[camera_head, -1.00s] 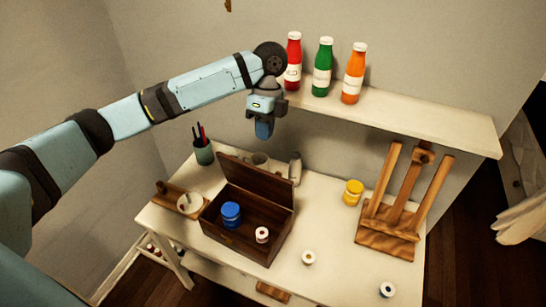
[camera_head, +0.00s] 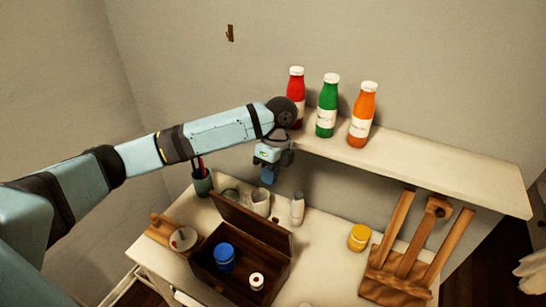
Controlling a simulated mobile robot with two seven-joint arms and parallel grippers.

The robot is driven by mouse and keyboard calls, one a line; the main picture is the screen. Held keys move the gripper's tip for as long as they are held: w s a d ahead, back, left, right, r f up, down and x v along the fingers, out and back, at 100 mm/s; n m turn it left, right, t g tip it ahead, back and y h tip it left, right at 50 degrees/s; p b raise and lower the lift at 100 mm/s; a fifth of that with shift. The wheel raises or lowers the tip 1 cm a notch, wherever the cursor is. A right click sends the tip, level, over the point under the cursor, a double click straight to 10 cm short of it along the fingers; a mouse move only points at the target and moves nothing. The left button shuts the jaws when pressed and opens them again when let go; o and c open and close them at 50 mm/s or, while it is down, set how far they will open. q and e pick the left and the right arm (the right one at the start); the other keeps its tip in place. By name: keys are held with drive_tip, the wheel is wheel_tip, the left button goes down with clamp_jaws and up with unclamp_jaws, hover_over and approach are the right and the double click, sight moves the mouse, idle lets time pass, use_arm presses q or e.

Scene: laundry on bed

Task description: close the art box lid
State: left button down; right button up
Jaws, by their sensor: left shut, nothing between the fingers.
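The dark wooden art box (camera_head: 213,277) stands open on the white table. Its lid (camera_head: 250,225) is raised at the back and leans slightly backward. A blue-lidded jar (camera_head: 225,256) and a small white spool-like item (camera_head: 256,281) are inside the box. My left gripper (camera_head: 269,176) points down above and behind the raised lid, apart from it. It is shut and empty. My right gripper is not in view.
A shelf (camera_head: 430,170) behind the table bears red (camera_head: 296,90), green (camera_head: 327,105) and orange (camera_head: 363,115) bottles near my left wrist. A white cup (camera_head: 260,202) and white bottle (camera_head: 297,208) stand behind the box. An easel (camera_head: 405,262) stands right.

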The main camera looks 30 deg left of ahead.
sight(254, 222)
use_arm(q)
drive_tip(key=p+x, duration=0.1)
drive_tip(key=x, duration=1)
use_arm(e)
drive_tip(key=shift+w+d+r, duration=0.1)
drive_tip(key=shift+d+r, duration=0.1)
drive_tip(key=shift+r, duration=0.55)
use_arm(q)
drive_tip(key=shift+f, duration=0.1)
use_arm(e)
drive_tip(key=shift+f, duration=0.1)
